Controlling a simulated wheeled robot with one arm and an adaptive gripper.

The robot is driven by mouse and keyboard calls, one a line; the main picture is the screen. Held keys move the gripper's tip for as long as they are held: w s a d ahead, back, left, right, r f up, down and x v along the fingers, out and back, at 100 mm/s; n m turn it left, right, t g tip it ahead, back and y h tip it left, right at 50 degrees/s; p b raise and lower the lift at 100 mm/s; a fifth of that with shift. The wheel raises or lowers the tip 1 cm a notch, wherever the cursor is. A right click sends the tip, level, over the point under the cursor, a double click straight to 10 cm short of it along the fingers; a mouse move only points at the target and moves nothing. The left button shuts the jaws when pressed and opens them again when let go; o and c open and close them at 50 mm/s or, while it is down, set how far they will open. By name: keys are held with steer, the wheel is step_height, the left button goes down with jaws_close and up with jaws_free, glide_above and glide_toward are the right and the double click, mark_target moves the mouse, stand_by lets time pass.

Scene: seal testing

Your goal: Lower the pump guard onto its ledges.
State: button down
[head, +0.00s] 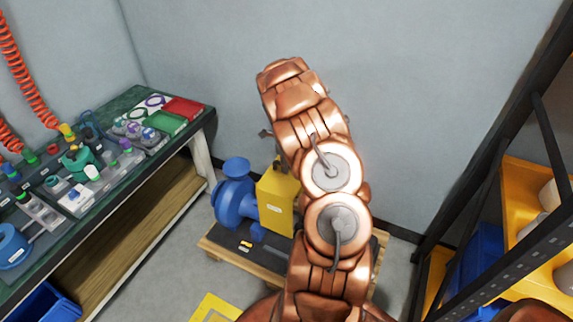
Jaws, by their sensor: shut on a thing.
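The yellow pump guard (275,204) is a boxy cover beside the blue pump (234,193), over the low pallet. It looks upright. My copper arm hides its right side and whatever stands behind it. Only small grey parts of my gripper (277,163) show, just above the guard's top, at the left edge of the arm. My gripper is shut on the guard. The ledges are hidden, and I cannot tell whether the guard touches them or hangs above them.
A dark-topped pallet (232,254) carries the pump. A workbench (160,166) with bottles and trays stands left. A dark-framed rack (478,180) with yellow shelves and blue bins stands right. A yellow floor marking (214,308) lies in front. The grey wall is close behind.

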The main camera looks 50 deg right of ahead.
mark_target(286, 177)
steer(key=shift+f+b, duration=1.65)
steer(key=shift+f, duration=1.4)
steer(key=shift+f+b, duration=1.6)
steer(key=shift+f, duration=1.15)
steer(key=shift+d+f+b, duration=0.1)
steer(key=shift+f+b, duration=1.25)
steer(key=shift+f, duration=0.3)
steer(key=shift+f+b, duration=0.9)
steer(key=shift+f, duration=0.65)
